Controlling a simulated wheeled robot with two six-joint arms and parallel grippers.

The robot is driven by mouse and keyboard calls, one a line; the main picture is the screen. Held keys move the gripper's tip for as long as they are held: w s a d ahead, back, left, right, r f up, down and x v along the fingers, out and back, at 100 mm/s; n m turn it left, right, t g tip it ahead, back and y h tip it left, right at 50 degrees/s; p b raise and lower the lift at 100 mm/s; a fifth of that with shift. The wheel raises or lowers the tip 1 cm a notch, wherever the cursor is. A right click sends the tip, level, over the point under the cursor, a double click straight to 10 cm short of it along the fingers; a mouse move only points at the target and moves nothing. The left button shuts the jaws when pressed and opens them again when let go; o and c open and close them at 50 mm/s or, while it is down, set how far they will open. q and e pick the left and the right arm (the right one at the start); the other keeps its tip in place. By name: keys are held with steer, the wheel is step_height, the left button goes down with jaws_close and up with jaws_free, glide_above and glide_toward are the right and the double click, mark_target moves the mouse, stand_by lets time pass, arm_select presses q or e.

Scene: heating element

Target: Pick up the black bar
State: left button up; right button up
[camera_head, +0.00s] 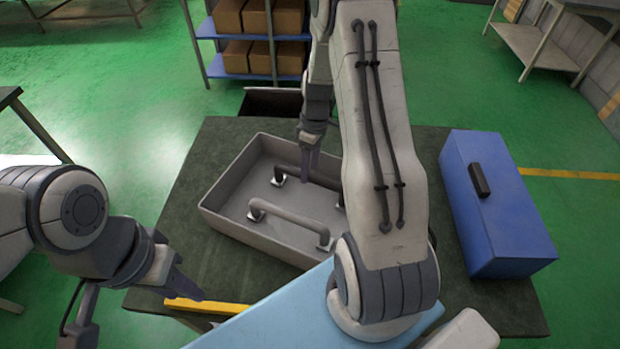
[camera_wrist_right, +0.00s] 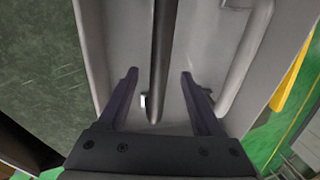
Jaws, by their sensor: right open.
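The black bar (camera_head: 327,183) lies in the far part of a grey tray (camera_head: 222,192), with small pale mounts at its ends. My right gripper (camera_head: 309,166) points down over the bar and hides part of it. In the right wrist view the bar (camera_wrist_right: 161,50) runs between the two spread fingers of my right gripper (camera_wrist_right: 159,76), with gaps on both sides. I cannot tell whether the fingers reach down around it. My left gripper (camera_head: 187,287) is at the table's left front, away from the tray; its jaw opening is unclear.
A light grey bar (camera_head: 288,213) lies in the same tray, nearer and roughly parallel to the black one. A blue box with a black handle (camera_head: 495,205) stands at the right of the dark table (camera_head: 222,145). A yellow strip (camera_head: 215,306) is near the front edge.

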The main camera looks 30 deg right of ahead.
steer(key=shift+s+a+f, duration=0.1)
steer(key=shift+a+f, duration=0.05)
steer(key=shift+f, duration=0.55)
steer(key=f, duration=0.1)
steer(key=f+p, duration=0.1)
steer(key=f, duration=0.2)
steer(key=shift+s+a+f+p, duration=0.1)
steer(key=shift+s+a+p, duration=0.15)
steer(key=shift+s+p, duration=0.05)
steer(key=shift+f, duration=0.45)
jaws_close()
